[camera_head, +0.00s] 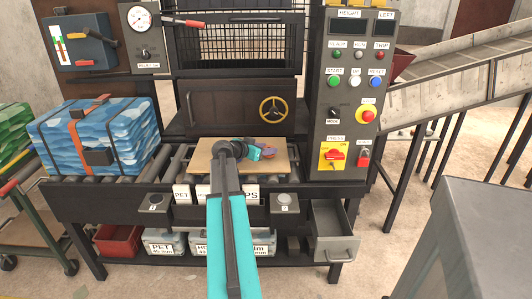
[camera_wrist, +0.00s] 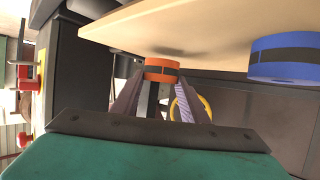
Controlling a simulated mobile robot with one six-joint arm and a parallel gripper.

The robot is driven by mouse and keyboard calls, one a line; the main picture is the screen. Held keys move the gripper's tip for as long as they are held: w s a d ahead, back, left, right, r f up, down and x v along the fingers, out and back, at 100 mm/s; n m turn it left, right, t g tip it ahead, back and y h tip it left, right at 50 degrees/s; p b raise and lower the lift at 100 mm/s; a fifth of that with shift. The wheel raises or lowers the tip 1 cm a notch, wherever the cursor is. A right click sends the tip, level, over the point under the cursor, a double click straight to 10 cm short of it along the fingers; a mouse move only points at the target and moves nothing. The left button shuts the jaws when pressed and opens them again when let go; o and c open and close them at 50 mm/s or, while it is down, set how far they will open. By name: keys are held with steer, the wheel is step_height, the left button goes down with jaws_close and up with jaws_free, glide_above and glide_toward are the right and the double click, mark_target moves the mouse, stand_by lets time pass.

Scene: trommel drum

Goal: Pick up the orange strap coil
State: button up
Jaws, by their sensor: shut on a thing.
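The orange strap coil (camera_wrist: 161,70), with a dark band around it, sits between the fingertips of my gripper (camera_wrist: 158,78) in the wrist view. My gripper is shut on it. In the head view my gripper (camera_head: 257,149) is over the tan board (camera_head: 205,164) on the press table, and the coil shows only as a small patch there. A blue coil (camera_wrist: 285,57) with a dark band rests on the board, to the right in the wrist view. I cannot tell whether the orange coil still touches the board.
A strapped blue bale (camera_head: 55,140) lies on the rollers at left. A control panel (camera_head: 346,90) stands at right of the dark press with its yellow handwheel (camera_head: 273,109). An open drawer (camera_head: 333,245) juts out at lower right. Bins (camera_head: 165,241) stand on the lower shelf.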

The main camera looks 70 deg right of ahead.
steer(key=shift+r, duration=0.55)
steer(key=s+a+r+b, duration=0.1)
steer(key=a+r, duration=0.1)
steer(key=a, duration=1.4)
steer(key=shift+s+r, duration=0.15)
steer(key=shift+s, duration=0.25)
